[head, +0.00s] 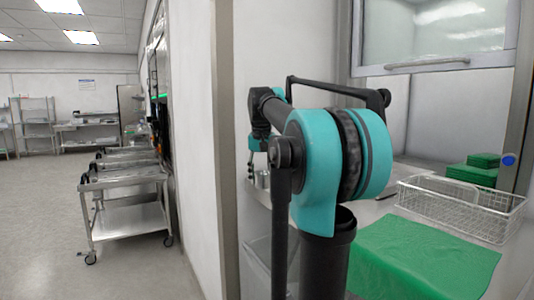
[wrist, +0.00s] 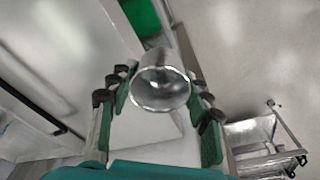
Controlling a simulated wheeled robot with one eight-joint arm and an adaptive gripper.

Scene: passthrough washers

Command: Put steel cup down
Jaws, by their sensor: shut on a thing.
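The steel cup (wrist: 161,82) shows in the wrist view with its round open mouth toward the camera. My gripper (wrist: 160,95) is shut on it, with green-padded fingers on its left and right sides. In the head view the cup (head: 262,180) is a small bit of metal left of my arm, largely hidden behind it. My gripper (head: 254,160) also shows there only in part. I cannot tell from these frames whether the cup touches a surface below.
A wire basket (head: 462,208), a green cloth (head: 420,258) and green stacked items (head: 472,175) lie on the counter at right. A raised window (head: 440,65) hangs above. A steel trolley (head: 128,218) stands on open floor at left, beyond the white wall (head: 190,120).

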